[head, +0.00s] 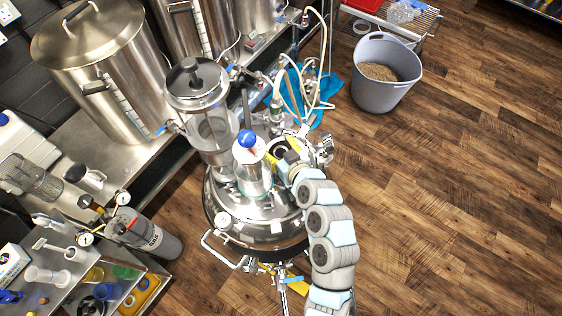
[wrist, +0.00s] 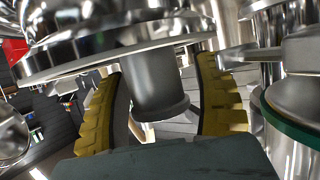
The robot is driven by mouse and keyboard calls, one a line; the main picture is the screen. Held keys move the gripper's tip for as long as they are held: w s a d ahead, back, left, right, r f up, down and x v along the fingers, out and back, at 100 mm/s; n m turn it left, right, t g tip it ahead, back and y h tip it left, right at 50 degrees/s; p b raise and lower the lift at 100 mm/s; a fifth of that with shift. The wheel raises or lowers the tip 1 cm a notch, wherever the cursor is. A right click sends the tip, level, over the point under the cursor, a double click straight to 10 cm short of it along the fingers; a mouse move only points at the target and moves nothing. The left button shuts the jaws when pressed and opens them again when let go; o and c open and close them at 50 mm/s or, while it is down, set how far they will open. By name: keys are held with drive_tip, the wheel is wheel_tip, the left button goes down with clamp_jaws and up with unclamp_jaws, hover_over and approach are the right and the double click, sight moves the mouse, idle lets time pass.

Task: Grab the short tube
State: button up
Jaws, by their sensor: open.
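The short tube looks like a grey metal cylinder (wrist: 155,88) with a flared lower rim, hanging below a round steel flange in the wrist view. My gripper (wrist: 160,100) is open, with one yellow ridged finger on each side of the tube. A gap shows on both sides, wider on the right, so neither finger appears to press on it. In the head view my gripper (head: 288,160) is at the top of the steel vessel, right of the blue-topped glass cylinder. I cannot make out the short tube there; fittings and my arm crowd that spot.
The steel vessel (head: 235,220) carries a blue-topped glass cylinder (head: 254,170) and a taller glass cylinder (head: 213,130) close to my gripper. Hoses (head: 322,70) and valves rise behind it. A grey bucket (head: 385,90) stands on the floor. The wooden floor (head: 450,200) at right is clear.

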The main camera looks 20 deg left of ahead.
clamp_jaws()
idle(0.3)
idle(0.3)
